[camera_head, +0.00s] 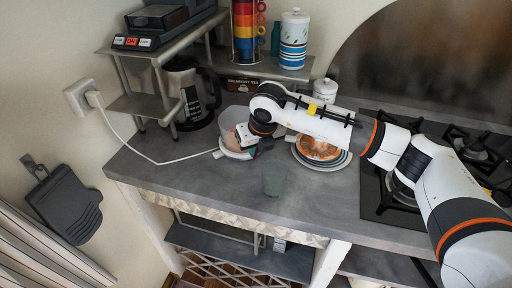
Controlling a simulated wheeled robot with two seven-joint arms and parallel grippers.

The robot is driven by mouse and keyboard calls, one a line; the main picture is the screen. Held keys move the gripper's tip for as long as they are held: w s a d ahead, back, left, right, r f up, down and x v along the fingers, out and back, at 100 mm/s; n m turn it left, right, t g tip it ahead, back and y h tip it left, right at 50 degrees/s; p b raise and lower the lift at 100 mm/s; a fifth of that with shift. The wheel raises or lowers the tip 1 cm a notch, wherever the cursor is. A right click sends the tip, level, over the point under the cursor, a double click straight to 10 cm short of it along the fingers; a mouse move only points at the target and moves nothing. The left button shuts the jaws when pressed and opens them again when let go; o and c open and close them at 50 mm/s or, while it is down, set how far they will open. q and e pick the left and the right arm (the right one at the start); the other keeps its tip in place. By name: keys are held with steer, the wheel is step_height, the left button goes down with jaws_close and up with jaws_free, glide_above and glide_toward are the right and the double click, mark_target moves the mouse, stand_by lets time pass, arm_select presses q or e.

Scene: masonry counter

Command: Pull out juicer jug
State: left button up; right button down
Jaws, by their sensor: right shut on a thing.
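A clear, whitish juicer jug (231,119) stands on the counter near the middle, with something pinkish showing at its lower part and a white rim or base under it. My right gripper (262,147) is at the jug's right side, low and close to the counter, shut on what looks like the jug. My wrist and forearm hide the jug's right side and the exact grasp. My left gripper is not in view.
A greenish cup (274,181) stands near the counter's front. Stacked plates (341,161) lie under my arm. The gas hob (384,207) is right. The front-left counter is clear.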

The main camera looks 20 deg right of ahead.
steer(key=shift+r+p, duration=0.3)
steer(key=shift+r, duration=0.7)
